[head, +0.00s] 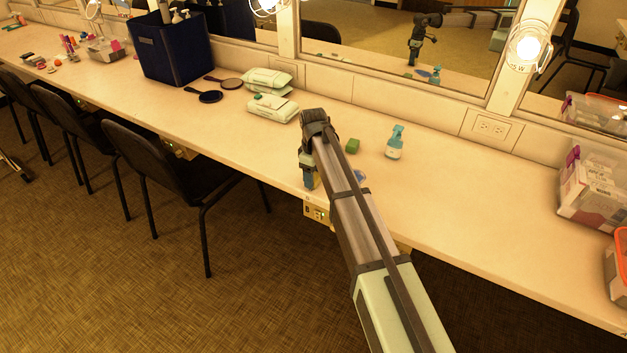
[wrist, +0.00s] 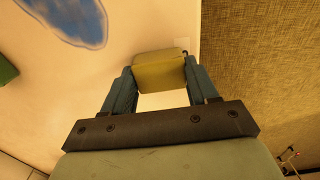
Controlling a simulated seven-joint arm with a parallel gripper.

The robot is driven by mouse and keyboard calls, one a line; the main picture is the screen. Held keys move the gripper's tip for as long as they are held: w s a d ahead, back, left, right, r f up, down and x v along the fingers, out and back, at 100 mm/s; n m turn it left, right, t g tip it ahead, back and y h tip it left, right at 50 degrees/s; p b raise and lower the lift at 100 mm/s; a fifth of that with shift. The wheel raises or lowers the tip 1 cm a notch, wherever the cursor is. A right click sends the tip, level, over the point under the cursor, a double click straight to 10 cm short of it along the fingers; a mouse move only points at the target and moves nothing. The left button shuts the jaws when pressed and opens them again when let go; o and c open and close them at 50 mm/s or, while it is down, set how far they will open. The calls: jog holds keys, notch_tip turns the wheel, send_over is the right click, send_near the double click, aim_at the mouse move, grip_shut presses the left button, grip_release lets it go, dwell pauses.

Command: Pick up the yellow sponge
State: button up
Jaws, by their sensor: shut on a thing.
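The yellow sponge (wrist: 160,72) shows in the wrist view, a small yellow block between the two blue fingers of my gripper (wrist: 158,84). The fingers press on its left and right sides. It is over the tabletop close to the front edge; I cannot tell whether it touches the surface. In the head view my gripper (head: 309,178) points down at the counter's front edge, and the sponge is hidden there behind the arm and gripper.
The counter (head: 440,205) bears a green block (head: 352,146), a spray bottle (head: 395,142) and a blue item (head: 360,177) partly behind my arm. Wipe packs (head: 272,107), hand mirrors (head: 208,96) and a dark blue bin (head: 172,50) stand left. Clear boxes (head: 590,190) stand right. Black chairs (head: 172,160) line the front.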

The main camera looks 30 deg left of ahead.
jog(key=shift+c, duration=0.4)
notch_tip(320, 180, up, 10)
jog(key=s+d+f+m, duration=0.1)
jog(key=s+d+m, duration=0.4)
jog(key=d+m, duration=0.45)
jog(key=w+d+m, duration=0.2)
jog(key=d+m, duration=0.1)
jog(key=d, duration=1.3)
jog(key=w+d+f+m, duration=0.1)
jog(key=w+d+m, duration=0.2)
jog(key=d, duration=1.3)
jog(key=w+d+m, duration=0.2)
jog(key=d+m, duration=0.1)
jog(key=d, duration=1.3)
jog(key=shift+w+f, duration=0.35)
jog(key=shift+f, duration=0.05)
